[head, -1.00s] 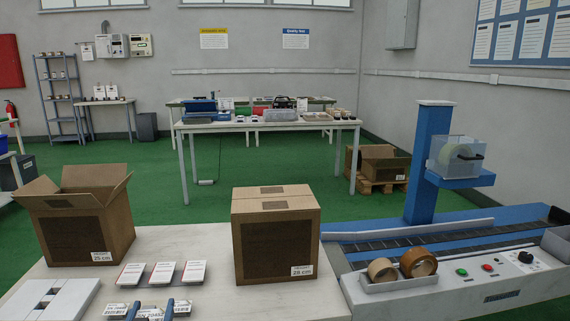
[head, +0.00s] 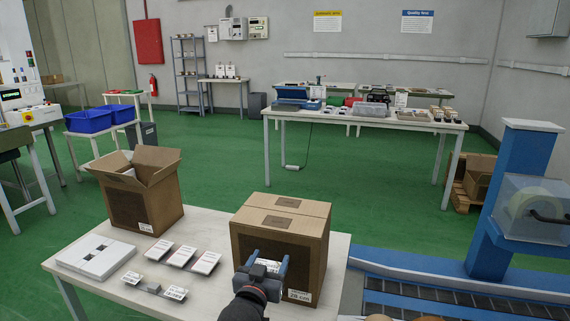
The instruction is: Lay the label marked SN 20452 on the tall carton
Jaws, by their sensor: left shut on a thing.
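The closed brown carton (head: 285,217) stands on the right part of the white table, with a printed tag reading 28 cm low on its front. It is the tall carton. My left gripper (head: 266,264) is in front of the carton's front face in the picture, shut on a small white label (head: 268,265). The label's print is too small to read, and I cannot tell whether it touches the carton. Two other small labels, a left one (head: 132,278) and a right one (head: 175,293), lie at the table's front, with a bare grey holder (head: 153,288) between them. My right gripper is not in view.
An open brown carton (head: 140,195) stands at the table's back left. Several white-and-red cards (head: 182,256) and a white tray (head: 96,256) lie before it. A blue conveyor (head: 450,290) with a blue post (head: 522,190) runs to the right of the table.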

